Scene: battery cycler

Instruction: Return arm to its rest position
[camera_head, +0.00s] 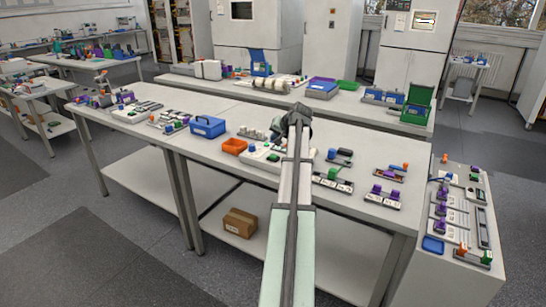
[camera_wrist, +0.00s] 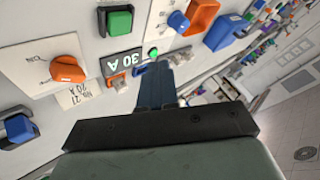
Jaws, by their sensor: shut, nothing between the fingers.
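My gripper (camera_head: 298,122) is at the end of my outstretched arm, over the middle of the long workbench. In the wrist view its dark blue fingers (camera_wrist: 156,85) are together with nothing between them. Their tips appear close to a small lit green button or lamp (camera_wrist: 153,52) on a pale panel; I cannot tell whether they touch it. The panel also bears a square green button (camera_wrist: 119,20), an orange knob (camera_wrist: 67,69) and a blue knob (camera_wrist: 18,130).
A blue box (camera_head: 208,127) and an orange bin (camera_head: 234,146) stand left of my gripper. Small devices with purple knobs (camera_head: 382,196) sit to the right. A cardboard box (camera_head: 240,222) lies on the lower shelf. Another bench with green crates (camera_head: 418,103) stands behind.

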